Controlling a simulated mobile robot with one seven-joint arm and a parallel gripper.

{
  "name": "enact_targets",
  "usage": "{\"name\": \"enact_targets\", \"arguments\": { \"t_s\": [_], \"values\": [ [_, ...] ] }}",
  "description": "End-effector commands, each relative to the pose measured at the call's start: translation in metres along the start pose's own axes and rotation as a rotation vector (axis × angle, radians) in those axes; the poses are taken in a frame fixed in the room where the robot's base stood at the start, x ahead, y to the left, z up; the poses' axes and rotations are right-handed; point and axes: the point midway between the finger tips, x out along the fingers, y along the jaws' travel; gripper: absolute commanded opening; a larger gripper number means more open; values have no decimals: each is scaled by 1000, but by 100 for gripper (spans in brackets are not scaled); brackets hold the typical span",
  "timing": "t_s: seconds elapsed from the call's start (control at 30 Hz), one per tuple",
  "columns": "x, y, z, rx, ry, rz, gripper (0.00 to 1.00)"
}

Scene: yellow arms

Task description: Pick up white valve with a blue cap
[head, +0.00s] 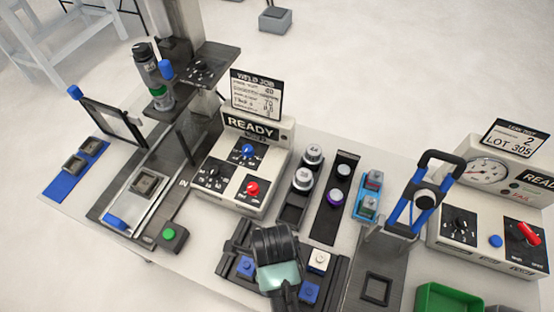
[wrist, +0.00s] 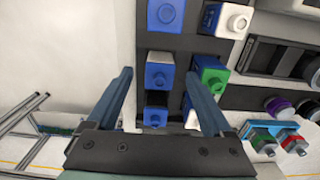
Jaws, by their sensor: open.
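My gripper (wrist: 159,77) is open. In the image its fingertips lie left and right of this valve, with gaps, and it holds nothing. A similar blue-capped block (wrist: 155,115) appears below it, between the fingers. I cannot tell the fingertip height.
The rack also holds an all-blue block (wrist: 165,13) and a white block (wrist: 228,20); a blue block (head: 246,265) shows in the head view. The READY control box (head: 226,185) stands behind. A blue-handled press (head: 405,205) and a green bin (head: 447,300) are to the right.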

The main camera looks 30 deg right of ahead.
Motion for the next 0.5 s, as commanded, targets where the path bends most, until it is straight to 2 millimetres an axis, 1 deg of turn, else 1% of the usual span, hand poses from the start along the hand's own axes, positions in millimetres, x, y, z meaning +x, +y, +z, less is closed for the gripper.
{"name": "enact_targets", "arguments": {
  "t_s": [0.17,0.3,0.4,0.5],
  "values": [
    [18,1,-6,2,3,5,85],
    [38,0,-8,0,2,3,85],
    [47,0,-8,0,1,2,85],
    [51,0,-8,0,0,0,85]
  ]
}}
